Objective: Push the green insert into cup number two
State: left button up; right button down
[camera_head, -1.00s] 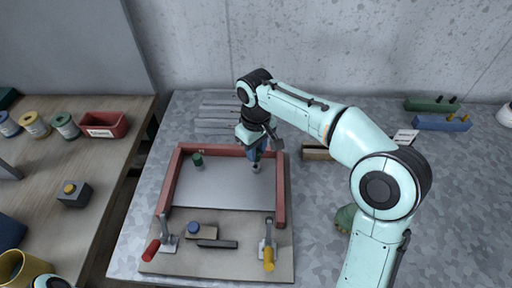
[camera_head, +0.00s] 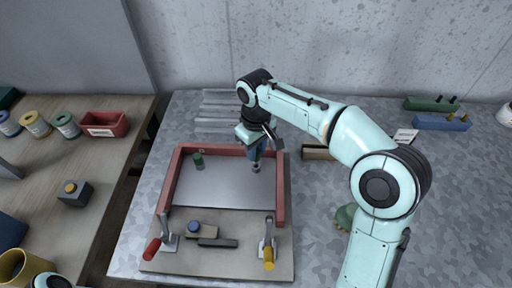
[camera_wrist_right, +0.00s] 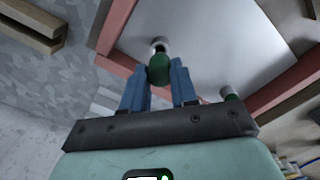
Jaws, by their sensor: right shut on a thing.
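My right gripper (camera_head: 257,155) is over the right side of the framed plate (camera_head: 225,180). In the right wrist view, its blue fingers (camera_wrist_right: 160,74) are shut on a green insert (camera_wrist_right: 159,69). The insert's far end lines up with a small pale metal cup (camera_wrist_right: 158,45) on the plate; I cannot tell how deep it sits. That cup shows below the fingers in the head view (camera_head: 256,168). A second green piece (camera_head: 198,160) stands at the plate's upper left and also shows in the wrist view (camera_wrist_right: 228,93). I cannot read cup numbers. My left gripper is out of view.
A red frame (camera_head: 280,195) borders the plate on several sides. Clamps with a red handle (camera_head: 152,249) and a yellow handle (camera_head: 269,259) stand at the front. A wooden block (camera_head: 318,152) lies right of the frame. A red bin (camera_head: 104,124) is on the left table.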

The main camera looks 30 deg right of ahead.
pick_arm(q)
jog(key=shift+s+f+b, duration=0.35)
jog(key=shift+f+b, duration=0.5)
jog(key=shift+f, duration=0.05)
pick_arm(e)
jog(key=shift+f, duration=1.65)
jog(key=c, duration=0.8)
grip_release()
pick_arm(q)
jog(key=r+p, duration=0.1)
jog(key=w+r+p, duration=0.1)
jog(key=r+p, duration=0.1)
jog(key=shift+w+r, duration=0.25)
pick_arm(e)
notch_tip(320, 180, up, 13)
jog(key=shift+r, duration=0.2)
